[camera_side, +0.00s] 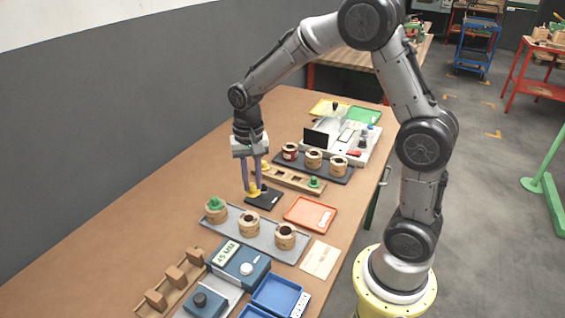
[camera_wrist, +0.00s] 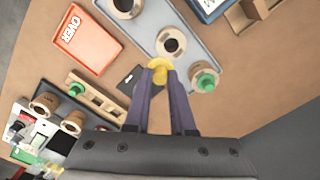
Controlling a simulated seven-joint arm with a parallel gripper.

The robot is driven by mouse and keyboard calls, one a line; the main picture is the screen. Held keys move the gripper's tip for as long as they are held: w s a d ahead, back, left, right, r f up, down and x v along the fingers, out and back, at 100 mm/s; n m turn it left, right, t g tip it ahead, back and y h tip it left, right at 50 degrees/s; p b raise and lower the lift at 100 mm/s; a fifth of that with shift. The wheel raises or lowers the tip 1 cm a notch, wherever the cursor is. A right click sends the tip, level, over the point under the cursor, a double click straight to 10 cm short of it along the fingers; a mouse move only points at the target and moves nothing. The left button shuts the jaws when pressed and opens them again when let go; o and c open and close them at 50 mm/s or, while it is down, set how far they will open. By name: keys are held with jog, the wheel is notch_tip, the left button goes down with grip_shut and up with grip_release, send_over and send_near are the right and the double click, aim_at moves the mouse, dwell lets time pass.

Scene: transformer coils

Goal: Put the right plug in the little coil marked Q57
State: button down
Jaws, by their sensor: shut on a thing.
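My gripper (camera_side: 254,187) is shut on a yellow plug (camera_side: 253,193), which also shows between the fingertips in the wrist view (camera_wrist: 159,66). In the side view it is at a small black pad (camera_side: 268,201); whether the plug touches the pad is unclear. The near grey tray (camera_side: 231,230) holds three coils: one with a green plug (camera_side: 215,205), a middle one (camera_side: 249,224) and a right one (camera_side: 285,236), both with dark open bores. A dark tray (camera_side: 325,174) behind holds three more coils (camera_side: 313,159). The coil markings are too small to read, so I cannot tell which is Q57.
A wooden rack (camera_side: 290,181) holds another green plug (camera_side: 314,182) and what looks like a yellow one. A red tray marked OVER (camera_wrist: 89,40) lies beside the pad. A gauge box (camera_side: 238,262), blue trays (camera_side: 277,294) and wooden stands are in front. The table's left side is clear.

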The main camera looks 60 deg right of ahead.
jog(key=shift+n, duration=0.4)
jog(key=shift+w+a+f, duration=0.1)
jog(key=shift+a+f, duration=0.35)
jog(key=shift+f, duration=0.4)
jog(key=shift+s+a+f, duration=0.1)
jog(key=shift+a+f, duration=0.35)
jog(key=shift+f, duration=0.4)
jog(key=shift+w+a+f, duration=0.1)
jog(key=shift+a+f, duration=0.35)
jog(key=shift+f, duration=0.4)
jog(key=shift+f, duration=0.2)
jog(key=shift+f, duration=0.65)
jog(key=shift+c, duration=1.4)
grip_release()
notch_tip(320, 180, up, 6)
jog(key=shift+r, duration=0.2)
